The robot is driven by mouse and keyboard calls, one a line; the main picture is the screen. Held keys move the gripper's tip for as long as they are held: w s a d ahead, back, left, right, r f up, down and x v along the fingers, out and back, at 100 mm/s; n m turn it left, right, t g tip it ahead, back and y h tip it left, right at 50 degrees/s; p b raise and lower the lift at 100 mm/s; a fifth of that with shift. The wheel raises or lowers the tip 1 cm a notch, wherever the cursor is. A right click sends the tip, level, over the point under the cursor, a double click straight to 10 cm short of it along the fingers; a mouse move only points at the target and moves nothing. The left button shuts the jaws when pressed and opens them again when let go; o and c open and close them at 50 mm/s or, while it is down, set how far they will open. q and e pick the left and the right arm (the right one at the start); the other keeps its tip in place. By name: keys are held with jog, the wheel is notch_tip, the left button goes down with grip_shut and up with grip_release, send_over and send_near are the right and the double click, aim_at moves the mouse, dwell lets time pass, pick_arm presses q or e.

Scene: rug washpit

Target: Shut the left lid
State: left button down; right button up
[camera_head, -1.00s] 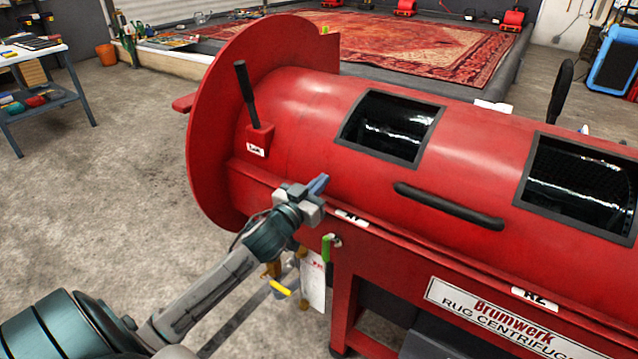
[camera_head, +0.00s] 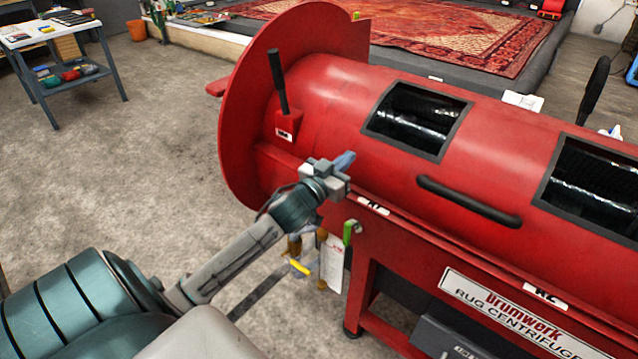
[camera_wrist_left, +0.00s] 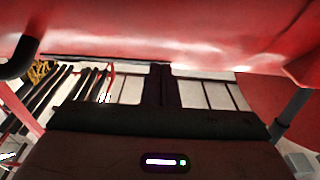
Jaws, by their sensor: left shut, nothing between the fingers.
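The red curved lid (camera_head: 335,100) lies over the drum of the rug centrifuge. It has two dark framed windows, and a black bar handle (camera_head: 468,201) on its front. Its lower edge appears to lie along the front ledge; I cannot tell whether it is fully seated. A black lever (camera_head: 278,82) stands upright at its left end. My left gripper (camera_head: 344,161) is shut and empty, close to the lid's lower front, left of the handle. I cannot tell whether it touches. In the left wrist view, a red surface (camera_wrist_left: 170,35) fills the top. My right gripper is out of view.
A round red end plate (camera_head: 240,120) stands at the machine's left. A tag (camera_head: 331,262) and coloured items hang below the ledge near my arm. A second black lever (camera_head: 592,90) stands at the right. The floor to the left is clear up to a small table (camera_head: 62,62).

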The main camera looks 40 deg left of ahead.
pick_arm(q)
jog(key=s+f+b, duration=0.2)
jog(key=s+b, duration=0.1)
jog(key=s, duration=0.6)
jog(key=shift+s+f, duration=0.25)
jog(key=shift+f, duration=0.05)
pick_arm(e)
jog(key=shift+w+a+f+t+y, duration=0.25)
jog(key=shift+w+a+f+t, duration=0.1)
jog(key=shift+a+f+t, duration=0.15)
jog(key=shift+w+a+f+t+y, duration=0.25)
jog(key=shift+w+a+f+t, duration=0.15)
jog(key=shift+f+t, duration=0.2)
